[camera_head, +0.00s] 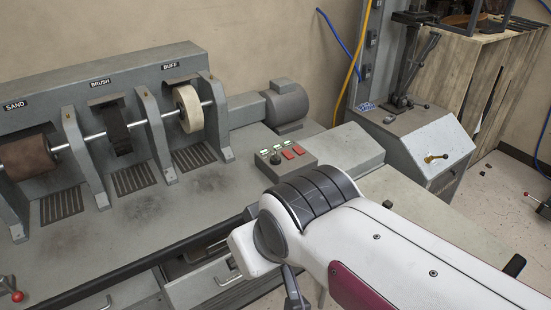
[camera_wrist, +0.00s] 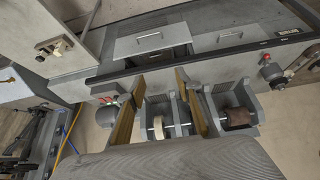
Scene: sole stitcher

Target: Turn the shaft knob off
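The control box (camera_head: 310,168) sits on the machine bench, right of the buff wheel. On it are a small black knob (camera_head: 276,158), small green lights and red switches (camera_head: 293,152). The label is too small to read, so I cannot tell which way the knob is set. A small part of my gripper (camera_head: 293,288) shows below my white wrist, apart from the knob and in front of the box. Its fingertips are not clearly visible. In the wrist view the knob cannot be made out, and a large grey shape fills the bottom.
The brown sanding wheel (camera_head: 27,157), black brush (camera_head: 115,130) and white buff wheel (camera_head: 188,109) stand between upright brackets left of the box. A grey motor (camera_head: 287,103) stands behind it. A cabinet with a lever press (camera_head: 402,100) is at right. Drawers (camera_wrist: 150,42) show in the wrist view.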

